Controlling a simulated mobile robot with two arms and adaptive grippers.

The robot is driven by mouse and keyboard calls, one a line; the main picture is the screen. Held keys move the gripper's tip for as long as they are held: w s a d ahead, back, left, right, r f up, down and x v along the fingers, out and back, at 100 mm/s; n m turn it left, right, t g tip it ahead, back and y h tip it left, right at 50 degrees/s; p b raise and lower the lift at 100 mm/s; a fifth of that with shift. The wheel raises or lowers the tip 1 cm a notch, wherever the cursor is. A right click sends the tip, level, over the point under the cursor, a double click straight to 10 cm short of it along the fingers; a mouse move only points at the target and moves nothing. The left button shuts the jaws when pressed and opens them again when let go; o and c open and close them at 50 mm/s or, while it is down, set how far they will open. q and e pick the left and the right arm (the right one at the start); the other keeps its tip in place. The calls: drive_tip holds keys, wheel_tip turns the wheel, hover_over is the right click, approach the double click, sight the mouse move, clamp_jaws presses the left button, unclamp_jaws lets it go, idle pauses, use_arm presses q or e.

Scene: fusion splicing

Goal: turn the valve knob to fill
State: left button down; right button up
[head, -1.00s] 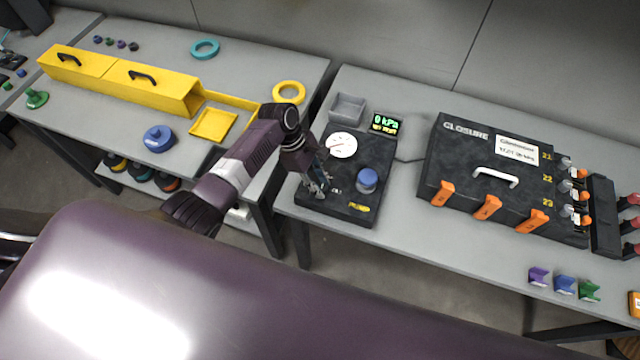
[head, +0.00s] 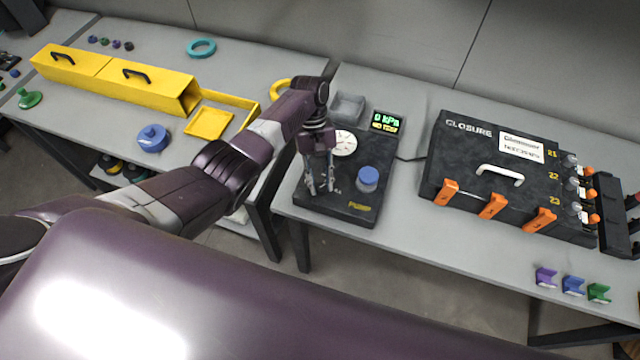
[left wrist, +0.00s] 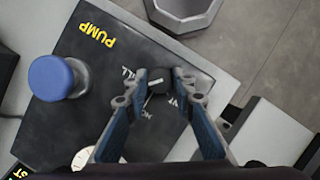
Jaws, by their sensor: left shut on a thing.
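The black valve knob (left wrist: 158,79) sits on the dark pump panel (left wrist: 80,130) in the left wrist view, with a pale pointer mark on it. Partly covered lettering surrounds it; "ILL" shows to its left. My left gripper (left wrist: 161,82) is shut on the knob, with a finger on either side. In the head view my left gripper (head: 321,185) reaches down onto the left front part of the pump panel (head: 340,212), and the knob is hidden there. I cannot tell exactly which label the pointer meets. My right gripper is not in view.
On the panel stand a blue-capped pump (head: 368,177), a round gauge (head: 344,143) and a display (head: 386,121) reading 0 kPa. A grey tray (head: 348,106) is behind. The black closure case (head: 480,190) stands to the right.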

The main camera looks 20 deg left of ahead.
use_arm(q)
drive_tip(key=shift+d+m+y+b, duration=0.1)
drive_tip(key=shift+m+y+b, duration=0.6)
drive_tip(key=shift+m, duration=1.1)
drive_tip(key=c, duration=1.6)
unclamp_jaws()
drive_tip(key=shift+w, duration=0.1)
drive_tip(key=v, duration=1.2)
drive_tip(key=shift+w+f, duration=0.1)
drive_tip(key=shift+w, duration=0.1)
